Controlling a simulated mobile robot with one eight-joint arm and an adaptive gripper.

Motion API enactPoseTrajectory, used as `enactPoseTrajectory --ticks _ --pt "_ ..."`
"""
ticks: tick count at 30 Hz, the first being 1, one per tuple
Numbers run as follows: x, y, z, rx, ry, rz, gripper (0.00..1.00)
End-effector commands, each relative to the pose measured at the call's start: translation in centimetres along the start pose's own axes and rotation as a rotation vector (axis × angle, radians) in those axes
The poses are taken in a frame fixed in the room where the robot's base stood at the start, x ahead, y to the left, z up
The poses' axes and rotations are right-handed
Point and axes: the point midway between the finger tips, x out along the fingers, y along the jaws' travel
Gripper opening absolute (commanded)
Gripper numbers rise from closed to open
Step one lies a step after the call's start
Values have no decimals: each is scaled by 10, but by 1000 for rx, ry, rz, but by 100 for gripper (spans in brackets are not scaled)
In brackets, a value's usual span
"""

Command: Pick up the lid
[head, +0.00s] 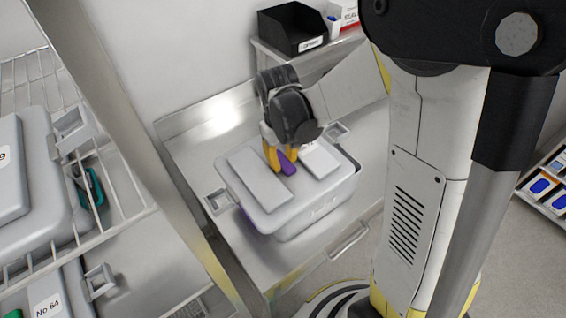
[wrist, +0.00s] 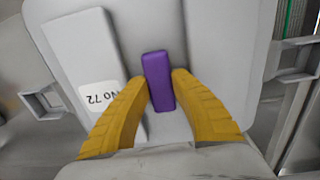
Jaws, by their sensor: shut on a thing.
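A light grey lid (head: 262,208) lies on a grey box (head: 318,218) on the metal table, with two raised panels on its top and a purple handle (head: 288,166) between them. My gripper (head: 279,158), with yellow fingers, reaches down from above and is shut on the purple handle. In the wrist view, the handle (wrist: 159,82) stands between the two fingertips, and a "No 72" label shows on the left panel of the lid (wrist: 75,50). I cannot tell whether the lid is raised at all from the box.
The metal table (head: 190,150) has bare room at its back left. A black bin (head: 292,30) stands on a shelf behind. A wire rack (head: 120,215) at the left holds another grey lidded box (head: 45,215), with a metal post between it and the table.

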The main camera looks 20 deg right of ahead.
Motion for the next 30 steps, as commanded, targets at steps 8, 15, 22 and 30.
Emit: enactPoseTrajectory --ticks 8,15,22,30 --pt "-36 17 12 5 0 0 0" --pt "-63 57 41 5 0 0 0" --pt "-82 87 62 3 0 0 0" --pt "-89 98 71 0 0 0 0"
